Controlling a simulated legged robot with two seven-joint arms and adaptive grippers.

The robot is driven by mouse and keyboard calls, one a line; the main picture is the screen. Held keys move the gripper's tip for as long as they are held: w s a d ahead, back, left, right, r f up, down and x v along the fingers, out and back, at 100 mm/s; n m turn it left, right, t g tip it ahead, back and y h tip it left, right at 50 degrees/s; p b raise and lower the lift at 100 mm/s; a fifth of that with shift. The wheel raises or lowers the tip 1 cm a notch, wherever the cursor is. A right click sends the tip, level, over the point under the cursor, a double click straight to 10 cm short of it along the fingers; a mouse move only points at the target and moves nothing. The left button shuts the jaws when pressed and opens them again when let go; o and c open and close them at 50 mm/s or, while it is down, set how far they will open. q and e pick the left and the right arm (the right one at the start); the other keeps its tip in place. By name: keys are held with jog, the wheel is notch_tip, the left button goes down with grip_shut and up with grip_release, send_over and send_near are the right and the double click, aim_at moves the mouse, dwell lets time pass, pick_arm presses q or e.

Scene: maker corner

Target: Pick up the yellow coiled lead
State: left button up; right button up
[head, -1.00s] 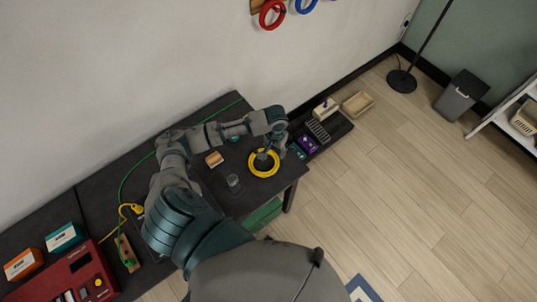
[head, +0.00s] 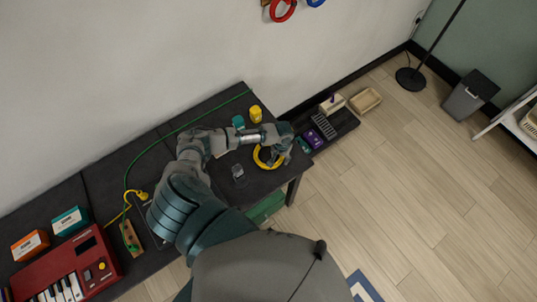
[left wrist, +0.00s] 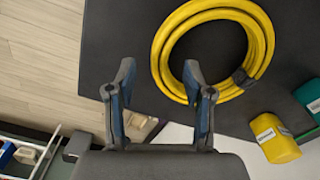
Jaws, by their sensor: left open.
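The yellow coiled lead (head: 259,162) lies as a ring on the dark table near its right end, partly hidden by my left gripper in the head view. In the left wrist view the yellow coiled lead (left wrist: 265,42) is a thick loop with a black tie at its lower right. My left gripper (head: 277,158) is open over the right side of the coil. In the left wrist view my left gripper (left wrist: 158,72) has its fingers apart with nothing between them. One fingertip overlaps the coil's lower-left edge; I cannot tell whether it touches. My right gripper is not in view.
A yellow canister (head: 256,114) and a teal item (head: 238,122) stand behind my arm. A red keyboard (head: 70,271) is at the far left. A low dark shelf (head: 345,119) with small items is beyond the table.

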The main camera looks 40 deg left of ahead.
pick_arm(q)
notch_tip(320, 180, down, 2)
jog(key=shift+w+d+f, duration=0.1)
jog(key=shift+c, duration=0.2)
grip_shut()
notch_tip(320, 180, up, 10)
dwell(0.5)
